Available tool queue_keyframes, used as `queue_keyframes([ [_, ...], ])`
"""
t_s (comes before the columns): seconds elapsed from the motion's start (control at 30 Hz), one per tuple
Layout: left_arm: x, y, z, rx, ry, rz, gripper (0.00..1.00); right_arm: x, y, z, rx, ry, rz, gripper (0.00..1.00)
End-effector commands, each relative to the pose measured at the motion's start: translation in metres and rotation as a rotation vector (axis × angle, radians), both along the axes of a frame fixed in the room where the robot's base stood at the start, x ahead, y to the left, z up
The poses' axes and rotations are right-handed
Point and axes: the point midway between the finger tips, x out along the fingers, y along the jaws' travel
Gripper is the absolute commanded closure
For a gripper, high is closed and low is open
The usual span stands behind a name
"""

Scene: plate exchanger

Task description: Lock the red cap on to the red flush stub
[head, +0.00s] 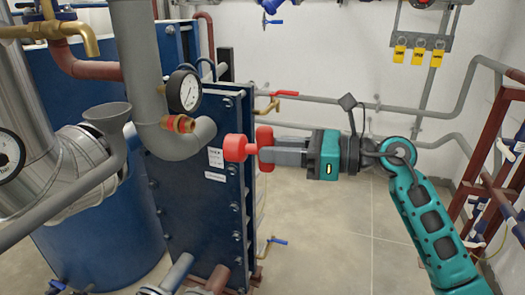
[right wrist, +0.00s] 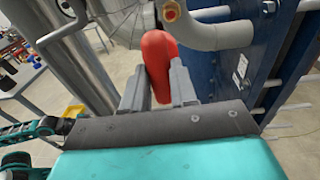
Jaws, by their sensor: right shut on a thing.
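The red cap (head: 236,148) has a round head on the left and a crossbar behind it. My right gripper (head: 266,151) is shut on the crossbar and holds the cap in front of the blue plate exchanger. In the right wrist view the cap (right wrist: 158,58) shows as a long rounded red piece between the fingers. A short brass stub with red on it (head: 179,124), which looks like the red flush stub, sits on the grey pipe. It lies up and left of the cap, apart from it. The stub's red end also shows in the right wrist view (right wrist: 170,14). My left gripper is not in view.
A pressure gauge (head: 184,91) stands just above the stub. The bent grey pipe (head: 187,144) and the exchanger (head: 205,205) are close to the cap. A grey funnel pipe (head: 112,140) is at the left. Floor to the right is clear up to a red rack (head: 486,150).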

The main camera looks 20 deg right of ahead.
Motion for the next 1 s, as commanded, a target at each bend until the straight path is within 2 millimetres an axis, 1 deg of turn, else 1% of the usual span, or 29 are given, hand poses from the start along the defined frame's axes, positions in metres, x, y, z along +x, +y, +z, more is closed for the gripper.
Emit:
queue_keyframes([
  [0.03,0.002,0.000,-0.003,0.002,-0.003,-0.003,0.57,0.002,-0.008,0.002,0.028,-0.017,-0.028,1.00],
  [0.1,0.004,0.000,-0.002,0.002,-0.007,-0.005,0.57,0.004,-0.015,0.008,0.050,-0.032,-0.052,1.00],
  [0.2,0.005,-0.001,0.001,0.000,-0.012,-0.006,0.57,0.006,-0.019,0.012,0.066,-0.043,-0.067,1.00],
  [0.27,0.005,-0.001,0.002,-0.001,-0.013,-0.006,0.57,0.007,-0.018,0.014,0.070,-0.046,-0.069,1.00],
  [0.47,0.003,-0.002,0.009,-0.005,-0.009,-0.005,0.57,0.019,0.000,0.016,0.070,-0.044,-0.065,1.00],
  [0.7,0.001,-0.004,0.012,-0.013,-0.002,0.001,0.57,0.035,0.024,0.014,0.069,-0.045,-0.066,1.00],
  [0.83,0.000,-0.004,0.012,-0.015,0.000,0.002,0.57,0.041,0.032,0.013,0.068,-0.044,-0.066,1.00],
  [1.0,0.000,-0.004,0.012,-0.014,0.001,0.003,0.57,0.044,0.037,0.013,0.065,-0.045,-0.067,1.00],
])
